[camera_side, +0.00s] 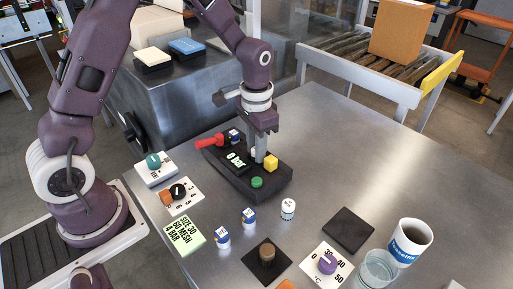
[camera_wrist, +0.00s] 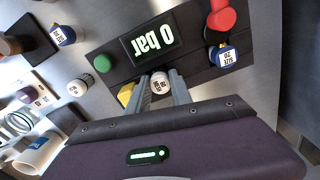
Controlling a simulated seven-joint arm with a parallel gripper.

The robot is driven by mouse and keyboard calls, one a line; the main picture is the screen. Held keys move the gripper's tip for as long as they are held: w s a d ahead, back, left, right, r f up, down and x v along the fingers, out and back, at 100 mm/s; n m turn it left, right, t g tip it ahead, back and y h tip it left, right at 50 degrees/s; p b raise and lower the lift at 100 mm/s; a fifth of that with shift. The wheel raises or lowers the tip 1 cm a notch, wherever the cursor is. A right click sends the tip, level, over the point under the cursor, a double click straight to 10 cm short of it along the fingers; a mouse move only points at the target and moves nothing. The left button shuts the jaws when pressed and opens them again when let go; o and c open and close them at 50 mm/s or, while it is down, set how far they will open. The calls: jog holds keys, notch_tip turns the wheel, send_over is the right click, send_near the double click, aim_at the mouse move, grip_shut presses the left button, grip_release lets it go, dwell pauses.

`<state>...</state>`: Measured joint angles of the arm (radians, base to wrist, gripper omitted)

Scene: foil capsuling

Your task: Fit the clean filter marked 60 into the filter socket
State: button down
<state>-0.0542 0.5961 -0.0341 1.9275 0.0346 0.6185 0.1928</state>
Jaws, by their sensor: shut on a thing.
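My gripper (camera_side: 262,150) points down over the black device with the "0 bar" display (camera_side: 237,161). In the wrist view its two fingers (camera_wrist: 160,86) are shut on a small white filter (camera_wrist: 160,82) with dark print, too small to read surely. The filter is at the device's top, between the display and the yellow block (camera_side: 270,162). The socket is hidden under it, so I cannot tell how deep it sits. Two blue-and-white filters (camera_side: 222,237) (camera_side: 248,217) and a white one with dark marks (camera_side: 288,209) stand on the table.
A red lever (camera_side: 209,141), a blue-and-white piece (camera_side: 234,136) and a green button (camera_side: 257,182) are on the device. A card (camera_side: 184,236) reads "SIZE 30, 60 MESH, 4 BAR". Dials, a black pad (camera_side: 348,229), a glass and a cup (camera_side: 409,240) stand nearby. The right tabletop is clear.

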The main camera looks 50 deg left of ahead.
jog(key=c, duration=1.4)
grip_release()
jog(key=shift+f, duration=0.1)
jog(key=shift+c, duration=0.2)
notch_tip(320, 180, up, 12)
jog(key=r, duration=0.1)
jog(key=s+r+t, duration=0.2)
jog(key=s+r, duration=0.5)
jog(key=s, duration=0.2)
jog(key=s+d+n+t, duration=0.1)
jog(key=s+n+t, duration=0.1)
jog(key=s, duration=1.1)
jog(key=shift+s+f+t, duration=0.15)
jog(key=shift+s+t, duration=0.25)
jog(key=shift+t, duration=0.4)
